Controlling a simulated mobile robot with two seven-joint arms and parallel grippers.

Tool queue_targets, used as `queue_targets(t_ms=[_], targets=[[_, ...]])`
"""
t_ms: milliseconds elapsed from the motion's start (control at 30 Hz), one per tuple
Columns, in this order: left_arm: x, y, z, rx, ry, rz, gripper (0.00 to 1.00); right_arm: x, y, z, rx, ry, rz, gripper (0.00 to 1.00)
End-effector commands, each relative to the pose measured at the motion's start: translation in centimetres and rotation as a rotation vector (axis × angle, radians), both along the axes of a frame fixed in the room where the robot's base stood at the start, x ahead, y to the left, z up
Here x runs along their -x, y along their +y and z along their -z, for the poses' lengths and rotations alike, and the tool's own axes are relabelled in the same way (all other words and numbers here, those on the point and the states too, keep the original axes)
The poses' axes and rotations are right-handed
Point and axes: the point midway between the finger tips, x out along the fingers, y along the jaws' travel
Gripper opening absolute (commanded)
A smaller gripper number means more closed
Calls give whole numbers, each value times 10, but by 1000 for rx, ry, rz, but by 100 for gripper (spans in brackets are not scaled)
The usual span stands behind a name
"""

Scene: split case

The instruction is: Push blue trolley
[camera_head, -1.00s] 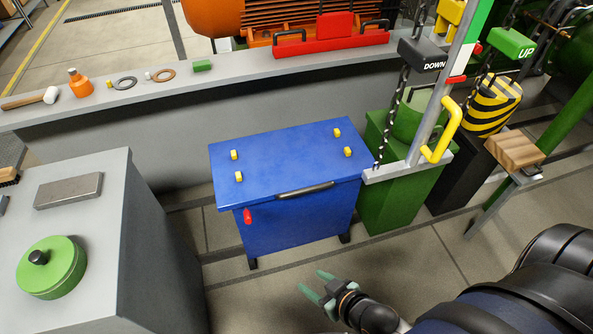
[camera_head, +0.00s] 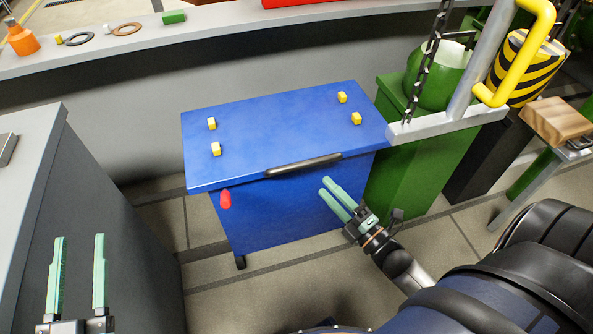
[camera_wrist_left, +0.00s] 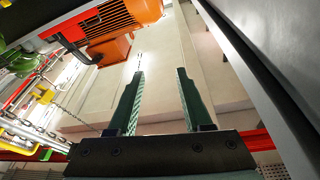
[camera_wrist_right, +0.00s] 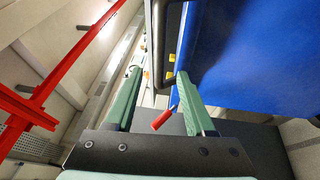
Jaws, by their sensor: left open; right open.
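The blue trolley (camera_head: 250,142) stands on the floor in the middle of the head view. It has several yellow blocks on top, a dark handle bar (camera_head: 304,165) along its front edge and a red lever (camera_head: 225,199) on its front. My right gripper (camera_head: 332,194) is open just in front of the trolley, below the right end of the handle. In the right wrist view, the handle (camera_wrist_right: 158,50) and red lever (camera_wrist_right: 164,119) show beyond its open fingers (camera_wrist_right: 160,95). My left gripper (camera_head: 78,245) is open and empty at the lower left, apart from the trolley.
A grey cabinet (camera_head: 40,150) stands left of the trolley, near my left gripper. A green bin (camera_head: 405,170) stands close on the trolley's right, under a hoist frame with a yellow handle (camera_head: 530,55). A grey wall ledge (camera_head: 235,28) runs behind.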

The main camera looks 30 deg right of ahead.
Motion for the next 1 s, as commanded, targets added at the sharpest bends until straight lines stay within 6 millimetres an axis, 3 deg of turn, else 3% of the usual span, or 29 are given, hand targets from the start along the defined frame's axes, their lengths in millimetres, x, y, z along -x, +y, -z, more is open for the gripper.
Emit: queue_targets(t_ms=[33,267,700,1000], targets=[[2,-1,1,-1,-27,5,50,0,-2,7,36,-26,0,55],[5,-2,-13,0,-84,14,50,-11,-2,0,85,-63,-4,55],[31,-8,-67,-1,-339,59,50,-93,12,-15,82,-61,-3,55],[46,-11,-90,-2,-453,82,50,-120,16,-20,81,-57,-2,55]])
